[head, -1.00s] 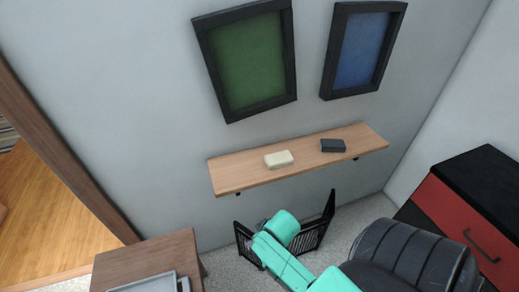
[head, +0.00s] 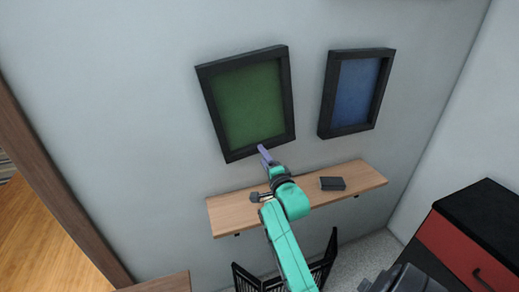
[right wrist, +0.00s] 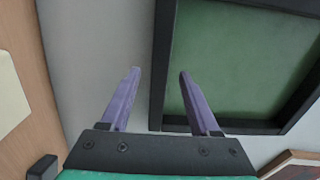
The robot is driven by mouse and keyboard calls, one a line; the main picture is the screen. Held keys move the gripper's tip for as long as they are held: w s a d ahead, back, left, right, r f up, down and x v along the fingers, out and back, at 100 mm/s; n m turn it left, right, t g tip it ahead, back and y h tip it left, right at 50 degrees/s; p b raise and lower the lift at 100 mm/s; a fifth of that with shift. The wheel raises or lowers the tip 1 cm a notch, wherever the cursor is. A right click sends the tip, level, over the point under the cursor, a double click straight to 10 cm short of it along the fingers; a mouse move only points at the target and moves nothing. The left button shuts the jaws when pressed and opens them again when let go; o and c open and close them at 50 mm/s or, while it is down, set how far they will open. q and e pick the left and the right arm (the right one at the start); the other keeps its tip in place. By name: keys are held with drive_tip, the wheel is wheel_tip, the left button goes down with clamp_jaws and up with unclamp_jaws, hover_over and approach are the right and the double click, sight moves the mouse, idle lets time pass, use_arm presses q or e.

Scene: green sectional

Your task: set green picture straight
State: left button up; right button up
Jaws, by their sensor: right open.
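The green picture (head: 248,105) hangs in a dark frame on the wall. It looks tilted: its lower edge rises to the right more steeply than the shelf does. My right gripper (head: 264,155) is open and empty at the frame's lower edge. In the right wrist view the green picture (right wrist: 245,60) fills the upper right. My left gripper is out of view.
A blue picture (head: 356,92) hangs to the right. Below is a wooden shelf (head: 235,212) with a dark box (head: 332,183). A cream block (right wrist: 10,88) shows in the right wrist view; my arm hides it in the head view. A black-and-red cabinet (head: 455,245) stands right.

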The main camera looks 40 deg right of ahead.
drive_tip(key=x, duration=0.4)
clamp_jaws()
idle(1.4)
